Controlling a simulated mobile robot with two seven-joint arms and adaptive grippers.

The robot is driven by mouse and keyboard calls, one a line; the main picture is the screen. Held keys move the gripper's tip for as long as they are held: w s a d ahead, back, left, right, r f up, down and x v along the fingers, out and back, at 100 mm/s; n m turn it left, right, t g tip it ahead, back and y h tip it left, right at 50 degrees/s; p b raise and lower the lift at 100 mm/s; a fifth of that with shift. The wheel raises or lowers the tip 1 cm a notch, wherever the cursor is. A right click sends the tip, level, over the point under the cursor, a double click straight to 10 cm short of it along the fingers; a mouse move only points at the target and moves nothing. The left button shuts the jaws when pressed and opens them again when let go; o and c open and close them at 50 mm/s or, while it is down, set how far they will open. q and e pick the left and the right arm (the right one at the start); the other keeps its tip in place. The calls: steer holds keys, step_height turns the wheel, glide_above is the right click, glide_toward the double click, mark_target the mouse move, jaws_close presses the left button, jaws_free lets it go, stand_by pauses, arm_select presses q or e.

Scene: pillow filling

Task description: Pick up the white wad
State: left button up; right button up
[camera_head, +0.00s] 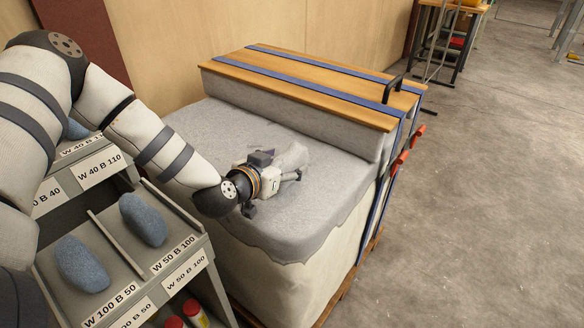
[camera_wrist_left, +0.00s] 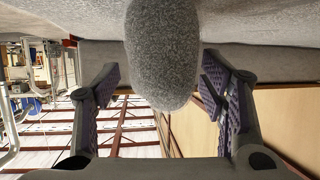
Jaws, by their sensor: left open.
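The white wad (camera_head: 292,157) looks pale grey and lies on the grey fabric top of the big block (camera_head: 225,135), at the far side of my left gripper (camera_head: 281,172). The gripper partly hides it in the head view. In the left wrist view the wad (camera_wrist_left: 162,45) is a rounded fuzzy lump at top centre. It sits between the two spread fingers of the left gripper (camera_wrist_left: 160,88), with a gap on each side. The left gripper is open and holds nothing. My right gripper is not in view.
A wooden board (camera_head: 310,84) with blue straps lies across the back of the block. A grey rack (camera_head: 196,222) with labelled compartments stands at the left, holding blue-grey wads (camera_head: 143,219). The concrete floor (camera_head: 490,190) at the right is clear.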

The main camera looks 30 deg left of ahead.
arm_select(q)
steer(key=shift+w+f, duration=0.7)
steer(key=shift+f, duration=0.05)
steer(key=shift+w+r, duration=0.1)
steer(key=shift+w, duration=0.35)
steer(key=shift+r, duration=0.1)
steer(key=c, duration=1.3)
